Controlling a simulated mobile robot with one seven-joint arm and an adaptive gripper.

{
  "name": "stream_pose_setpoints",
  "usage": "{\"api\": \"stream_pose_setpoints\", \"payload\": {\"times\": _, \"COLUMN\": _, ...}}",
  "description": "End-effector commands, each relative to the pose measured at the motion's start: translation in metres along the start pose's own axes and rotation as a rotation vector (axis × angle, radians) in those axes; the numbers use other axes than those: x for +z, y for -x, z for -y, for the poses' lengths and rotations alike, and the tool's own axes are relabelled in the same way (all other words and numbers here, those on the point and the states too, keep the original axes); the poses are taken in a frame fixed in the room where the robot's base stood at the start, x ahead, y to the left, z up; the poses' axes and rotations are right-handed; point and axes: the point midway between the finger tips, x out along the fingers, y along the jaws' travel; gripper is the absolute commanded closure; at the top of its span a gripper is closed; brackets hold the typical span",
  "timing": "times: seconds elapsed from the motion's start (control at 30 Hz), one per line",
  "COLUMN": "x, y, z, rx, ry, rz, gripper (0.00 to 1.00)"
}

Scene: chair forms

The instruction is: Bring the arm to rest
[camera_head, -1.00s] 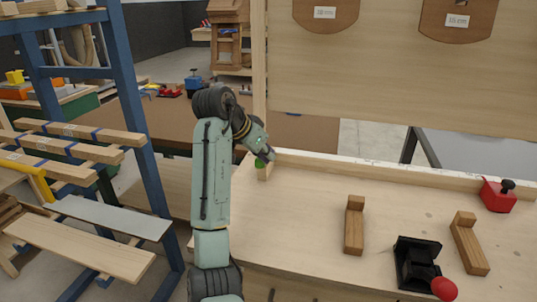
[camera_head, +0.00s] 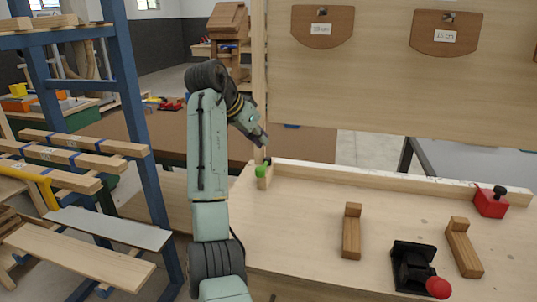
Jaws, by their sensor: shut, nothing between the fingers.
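My arm stands upright at the left of the workbench (camera_head: 300,215), in the middle of the head view. It bends at the top, and its end slopes down to the right. My gripper (camera_head: 264,145) is at that end, above the back left corner of the bench and apart from its surface. It is small in the picture, and its fingers look shut with nothing held. Just below it, a green knob (camera_head: 261,171) shows by a small wooden block at the bench's corner.
Two L-shaped wooden pieces (camera_head: 351,232) (camera_head: 463,249) stand on the bench. A black clamp with a red ball (camera_head: 438,287) is at the front, and a red block (camera_head: 490,202) at the right. A panel with brown templates (camera_head: 322,27) rises behind. A blue rack (camera_head: 135,120) stands left.

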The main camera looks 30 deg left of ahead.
Motion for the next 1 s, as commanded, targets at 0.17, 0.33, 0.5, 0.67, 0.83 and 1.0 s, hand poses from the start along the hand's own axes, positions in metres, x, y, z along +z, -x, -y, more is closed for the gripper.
{"api": "stream_pose_setpoints", "payload": {"times": 0.17, "x": -0.002, "y": 0.005, "z": 0.005, "rx": 0.002, "ry": 0.000, "rz": 0.001, "gripper": 1.00}}
{"api": "stream_pose_setpoints", "payload": {"times": 0.33, "x": -0.002, "y": 0.006, "z": 0.005, "rx": 0.002, "ry": 0.000, "rz": 0.000, "gripper": 1.00}}
{"api": "stream_pose_setpoints", "payload": {"times": 0.5, "x": -0.002, "y": 0.005, "z": 0.004, "rx": 0.001, "ry": 0.000, "rz": 0.000, "gripper": 1.00}}
{"api": "stream_pose_setpoints", "payload": {"times": 0.67, "x": -0.002, "y": 0.005, "z": 0.004, "rx": 0.001, "ry": 0.000, "rz": 0.000, "gripper": 1.00}}
{"api": "stream_pose_setpoints", "payload": {"times": 0.83, "x": -0.014, "y": 0.005, "z": 0.017, "rx": -0.092, "ry": 0.027, "rz": -0.107, "gripper": 1.00}}
{"api": "stream_pose_setpoints", "payload": {"times": 1.0, "x": -0.039, "y": 0.052, "z": 0.062, "rx": -0.425, "ry": 0.134, "rz": -0.506, "gripper": 1.00}}
